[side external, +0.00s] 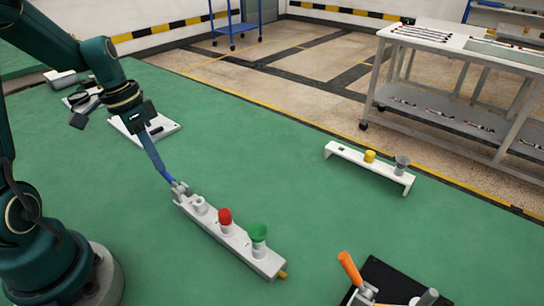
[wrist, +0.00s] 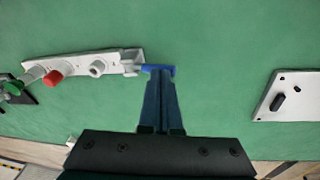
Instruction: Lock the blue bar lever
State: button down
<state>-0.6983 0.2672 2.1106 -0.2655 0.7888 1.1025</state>
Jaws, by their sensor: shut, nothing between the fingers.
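The blue bar lever (wrist: 148,67) sits at the end of a long white fixture (wrist: 110,60), on a grey hinge mount (side external: 180,189). In the wrist view it looks like a short bar pointing away from the fixture. My gripper (wrist: 160,76) is shut with nothing held. Its dark blue fingertips overlap the lever in the wrist view; I cannot tell whether they touch it. In the side view my fingers (side external: 153,152) slope down to the hinge end, and I cannot clearly separate them from the lever. The fixture also carries a white knob, a red knob (side external: 225,216) and a green knob (side external: 259,233).
A white panel with a black handle (wrist: 278,102) lies to the right in the wrist view. A white bracket (side external: 372,164) with yellow and grey parts stands apart. An orange handle (side external: 350,268) rises by a black board. Green surface between them is clear.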

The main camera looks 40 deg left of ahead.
jog(key=shift+a+f+h, duration=0.4)
jog(key=shift+f+h, duration=0.05)
jog(key=shift+h, duration=0.45)
jog(key=shift+d, duration=0.15)
jog(key=shift+d+r, duration=0.15)
jog(key=shift+d, duration=0.5)
jog(key=shift+r, duration=0.1)
jog(key=v, duration=1.3)
jog(key=shift+s+r, duration=0.15)
jog(key=shift+r, duration=0.1)
